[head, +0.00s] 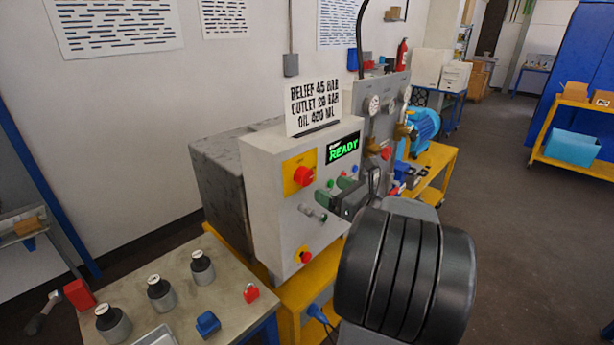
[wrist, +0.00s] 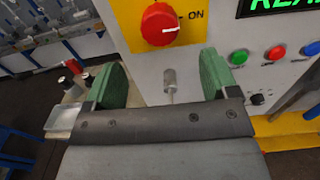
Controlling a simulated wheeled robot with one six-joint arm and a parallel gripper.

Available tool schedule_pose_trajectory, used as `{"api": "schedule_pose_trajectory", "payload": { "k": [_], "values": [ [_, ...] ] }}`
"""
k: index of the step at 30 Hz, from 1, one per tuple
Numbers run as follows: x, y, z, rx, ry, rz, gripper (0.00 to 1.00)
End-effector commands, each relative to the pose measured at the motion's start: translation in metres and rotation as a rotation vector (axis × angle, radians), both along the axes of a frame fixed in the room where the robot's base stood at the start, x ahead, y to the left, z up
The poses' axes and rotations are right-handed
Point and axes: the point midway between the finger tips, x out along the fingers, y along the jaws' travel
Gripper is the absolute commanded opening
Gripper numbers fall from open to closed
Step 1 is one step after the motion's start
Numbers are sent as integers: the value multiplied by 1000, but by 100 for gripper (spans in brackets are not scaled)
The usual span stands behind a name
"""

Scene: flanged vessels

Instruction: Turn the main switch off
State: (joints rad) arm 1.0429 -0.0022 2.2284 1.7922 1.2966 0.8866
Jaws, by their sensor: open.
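The main switch (head: 303,176) is a red rotary knob on a yellow plate at the upper left of the grey control box's front. In the wrist view the red knob (wrist: 160,24) is at the top centre. Its pale mark points right, toward the word ON. My gripper (head: 334,193) is open and empty in front of the box, to the right of and a little below the knob in the head view. In the wrist view its green fingers (wrist: 163,80) are apart, below the knob and not touching it. A small metal fitting (wrist: 170,80) on the panel shows between them.
A lit READY display (head: 343,148) and coloured buttons (wrist: 277,53) are to the knob's right. A side table (head: 233,312) holds several dark-topped bottles, a red padlock (head: 251,293) and a blue block (head: 208,323).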

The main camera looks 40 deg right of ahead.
Motion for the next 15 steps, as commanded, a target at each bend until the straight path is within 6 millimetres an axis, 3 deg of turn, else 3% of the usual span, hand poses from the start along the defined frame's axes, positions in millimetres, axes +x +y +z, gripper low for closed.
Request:
{"api": "schedule_pose_trajectory", "payload": {
  "k": [6, 15],
  "values": [
    [43, 9, 1, 1, 2, 5, 80],
    [79, 15, 0, -2, 3, 3, 80]
  ]
}}
